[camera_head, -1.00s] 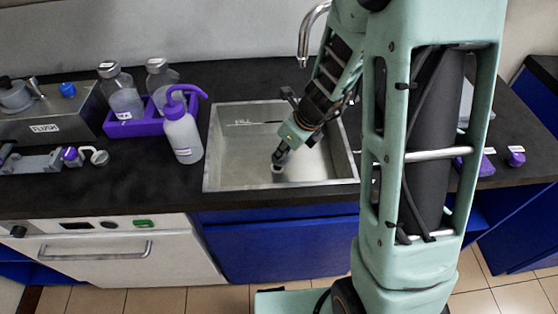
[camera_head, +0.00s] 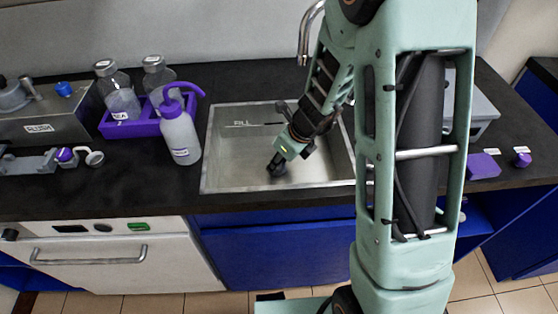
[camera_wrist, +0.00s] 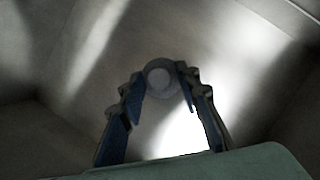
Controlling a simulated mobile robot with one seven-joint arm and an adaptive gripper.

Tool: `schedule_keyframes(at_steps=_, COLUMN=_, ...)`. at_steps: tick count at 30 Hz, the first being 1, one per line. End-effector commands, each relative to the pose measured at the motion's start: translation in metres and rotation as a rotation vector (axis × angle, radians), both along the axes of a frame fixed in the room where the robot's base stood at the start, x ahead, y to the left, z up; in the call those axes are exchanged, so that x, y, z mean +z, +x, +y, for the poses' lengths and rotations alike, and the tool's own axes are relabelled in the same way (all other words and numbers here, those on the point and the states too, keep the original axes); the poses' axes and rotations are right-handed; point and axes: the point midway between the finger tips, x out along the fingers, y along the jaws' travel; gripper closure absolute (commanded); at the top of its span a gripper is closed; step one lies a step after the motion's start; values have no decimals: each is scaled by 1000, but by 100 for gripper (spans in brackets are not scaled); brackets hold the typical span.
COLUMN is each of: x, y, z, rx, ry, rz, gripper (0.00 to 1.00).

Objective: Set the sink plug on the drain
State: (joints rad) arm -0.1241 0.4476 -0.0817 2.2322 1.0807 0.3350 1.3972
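My gripper (camera_head: 276,168) points down into the steel sink (camera_head: 215,150), low near the middle of its floor. In the wrist view its two blue-padded fingers (camera_wrist: 160,88) stand apart. A small round grey disc (camera_wrist: 160,73) with a paler centre shows at the fingertips, about as wide as the gap between them. I cannot tell whether this disc is the sink plug or the drain, or whether the fingers touch it. No separate plug or drain can be made out in the head view, where the gripper covers that spot.
A faucet (camera_head: 307,35) rises behind the sink. A wash bottle (camera_head: 180,134) with a purple top and a purple rack (camera_head: 130,128) of glass bottles stand left of it. Small purple items (camera_head: 483,165) lie on the right counter. The sink walls surround my gripper.

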Motion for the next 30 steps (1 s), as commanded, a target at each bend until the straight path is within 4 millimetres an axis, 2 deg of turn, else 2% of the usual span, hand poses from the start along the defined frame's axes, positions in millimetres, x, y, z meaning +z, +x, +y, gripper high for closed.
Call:
schedule_keyframes(at_steps=11, x=4, y=0, z=0, rx=1, ry=0, rz=0, gripper=64)
schedule_keyframes(at_steps=14, x=17, y=-2, z=-3, rx=1, ry=0, rz=-2, gripper=64)
schedule_keyframes(at_steps=24, x=86, y=-22, z=-22, rx=1, ry=0, rz=-3, gripper=64)
schedule_keyframes(at_steps=30, x=109, y=-30, z=-30, rx=1, ry=0, rz=-1, gripper=64)
